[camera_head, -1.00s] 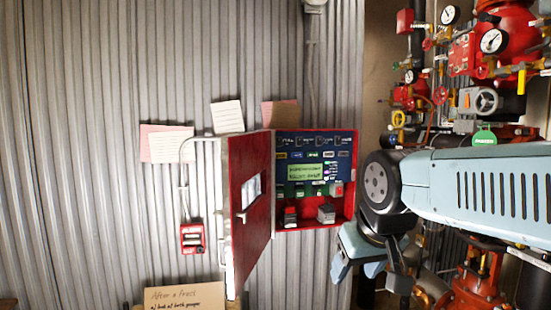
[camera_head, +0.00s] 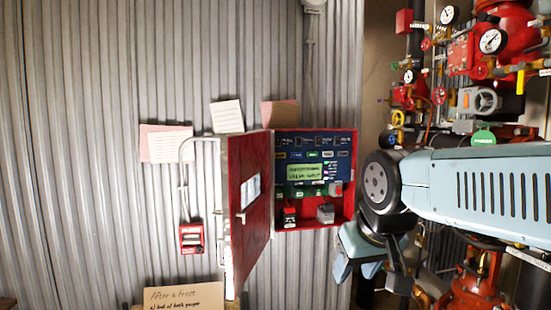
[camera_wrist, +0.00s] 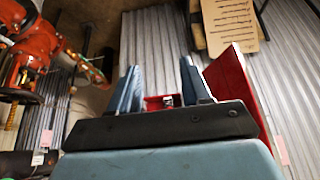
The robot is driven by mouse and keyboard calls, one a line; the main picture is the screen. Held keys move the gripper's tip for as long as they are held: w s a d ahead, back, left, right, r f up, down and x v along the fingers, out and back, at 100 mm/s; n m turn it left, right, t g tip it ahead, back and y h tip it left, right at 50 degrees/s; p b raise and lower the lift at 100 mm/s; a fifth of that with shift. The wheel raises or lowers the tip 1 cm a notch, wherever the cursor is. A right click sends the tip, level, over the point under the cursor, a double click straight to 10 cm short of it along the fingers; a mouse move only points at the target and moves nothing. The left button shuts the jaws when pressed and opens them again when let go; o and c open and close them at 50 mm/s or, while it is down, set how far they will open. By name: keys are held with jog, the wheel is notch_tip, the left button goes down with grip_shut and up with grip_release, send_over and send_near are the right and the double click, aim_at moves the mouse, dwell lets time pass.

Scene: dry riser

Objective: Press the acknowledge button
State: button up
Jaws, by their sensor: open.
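A red alarm cabinet (camera_head: 348,204) is on the corrugated wall with its red door (camera_head: 250,205) swung open to the left. Inside is a dark blue panel (camera_head: 281,171) with a lit green display (camera_head: 307,173) and rows of small buttons. The labels are too small to read, so I cannot tell which is the acknowledge button. My gripper (camera_head: 375,268) is to the right of the cabinet, apart from it. In the wrist view my gripper (camera_wrist: 162,88) has its two fingers spread, with a red part of the cabinet (camera_wrist: 155,103) showing between them.
Red pipes, valves and gauges (camera_head: 492,42) crowd the right side. A red call point (camera_head: 192,238) is on the wall left of the door. Paper notes (camera_head: 227,116) are above the cabinet, and a cardboard sign (camera_head: 185,297) is below left.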

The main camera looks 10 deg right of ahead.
grip_shut()
dwell(1.0)
